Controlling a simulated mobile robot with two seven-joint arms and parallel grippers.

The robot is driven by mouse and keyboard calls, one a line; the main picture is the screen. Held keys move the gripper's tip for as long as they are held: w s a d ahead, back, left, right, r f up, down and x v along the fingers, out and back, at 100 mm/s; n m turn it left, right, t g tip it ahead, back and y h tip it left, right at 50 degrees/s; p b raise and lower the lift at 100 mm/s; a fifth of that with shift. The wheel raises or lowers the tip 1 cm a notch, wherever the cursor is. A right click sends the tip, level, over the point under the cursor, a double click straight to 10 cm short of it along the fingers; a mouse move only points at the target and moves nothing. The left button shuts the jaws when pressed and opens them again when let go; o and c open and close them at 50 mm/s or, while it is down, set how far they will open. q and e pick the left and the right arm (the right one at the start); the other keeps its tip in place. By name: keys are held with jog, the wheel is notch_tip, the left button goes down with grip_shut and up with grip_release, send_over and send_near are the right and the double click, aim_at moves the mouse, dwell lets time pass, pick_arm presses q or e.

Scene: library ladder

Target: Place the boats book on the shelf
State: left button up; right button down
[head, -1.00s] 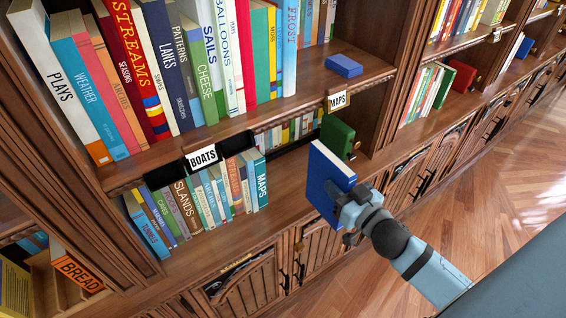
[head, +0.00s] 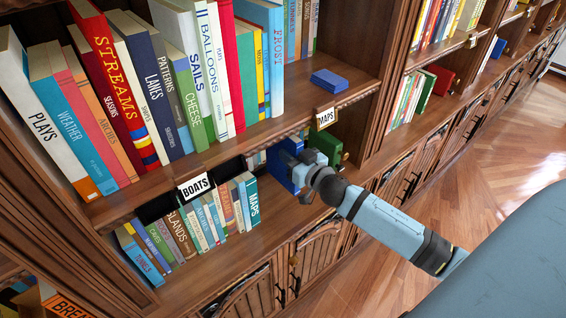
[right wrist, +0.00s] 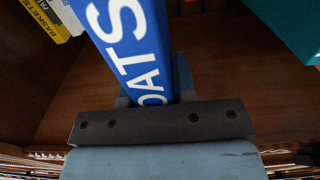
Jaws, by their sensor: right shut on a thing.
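The blue boats book (head: 280,168) is upright in my right gripper (head: 304,166), over the lower shelf (head: 268,228). It is partly hidden by the gripper and the upper shelf. In the right wrist view the book (right wrist: 135,45) shows white letters "OATS" on its spine, and the gripper is shut on it. Brown shelf wood shows on both sides of it. I cannot tell whether the book's lower edge touches the shelf. The BOATS label (head: 194,187) hangs on the upper shelf's edge, left of the book. My left gripper is not in view.
A row of books (head: 215,215) stands to the left on the lower shelf, with a gap before the boats book. A green book (head: 327,147) stands just right of it. The upper shelf edge with the MAPS label (head: 325,117) is close above. A flat blue book (head: 329,82) lies up there.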

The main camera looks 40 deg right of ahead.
aim_at(283, 167)
jog(key=w+f, duration=0.1)
jog(key=f, duration=0.1)
jog(key=w+f, duration=0.1)
jog(key=f, duration=0.1)
jog(key=w+f+b, duration=0.1)
jog(key=f, duration=0.1)
jog(key=shift+a+f, duration=0.1)
jog(key=shift+f, duration=0.2)
jog(key=shift+w+f, duration=0.1)
jog(key=shift+f, duration=0.05)
jog(key=shift+f, duration=0.15)
jog(key=c, duration=0.9)
grip_release()
